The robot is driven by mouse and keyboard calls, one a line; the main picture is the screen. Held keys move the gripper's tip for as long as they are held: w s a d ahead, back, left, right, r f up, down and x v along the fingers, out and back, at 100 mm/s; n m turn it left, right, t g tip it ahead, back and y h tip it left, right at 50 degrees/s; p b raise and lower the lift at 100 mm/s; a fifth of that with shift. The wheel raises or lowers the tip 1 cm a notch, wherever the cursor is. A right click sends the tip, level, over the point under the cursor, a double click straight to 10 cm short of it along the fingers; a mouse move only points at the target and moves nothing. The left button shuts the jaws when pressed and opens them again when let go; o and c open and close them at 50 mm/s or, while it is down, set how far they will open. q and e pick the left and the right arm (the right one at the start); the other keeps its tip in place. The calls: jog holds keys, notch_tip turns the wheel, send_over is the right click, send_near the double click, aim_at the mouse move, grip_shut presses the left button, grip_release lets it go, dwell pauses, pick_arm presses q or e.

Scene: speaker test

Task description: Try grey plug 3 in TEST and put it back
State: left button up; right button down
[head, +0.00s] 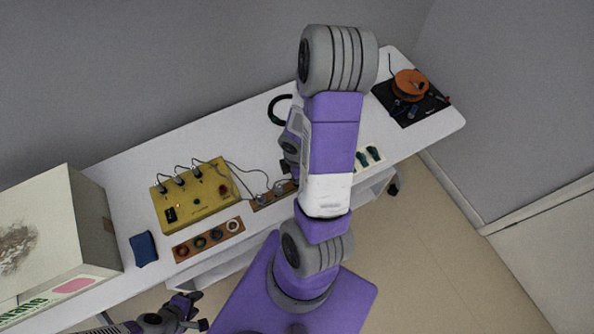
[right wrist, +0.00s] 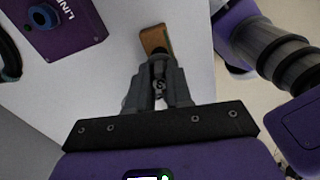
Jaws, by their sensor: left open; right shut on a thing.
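The yellow tester box (head: 195,203) stands left of centre on the white table, with several grey plugs (head: 180,180) and cables along its back. Its front has a small red light, a black display and a dark red round part (head: 223,189). My arm hides that gripper in the head view. My left gripper (head: 190,312) is open, in front of the table.
A wooden strip (head: 180,252) with several rings lies before the tester, with a blue cloth (head: 143,248) left of it. A large box (head: 55,235) fills the left end. A purple box (right wrist: 72,25) stands near my right gripper. A black mat (head: 420,117) holds an orange spool (head: 410,84).

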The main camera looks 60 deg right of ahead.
jog(key=shift+f+b, duration=0.6)
jog(key=shift+f, duration=0.05)
jog(key=c, duration=1)
grip_release()
jog(key=shift+o, duration=0.2)
jog(key=shift+r, duration=0.1)
jog(key=shift+r+p, duration=3.75)
jog(key=shift+f, duration=0.1)
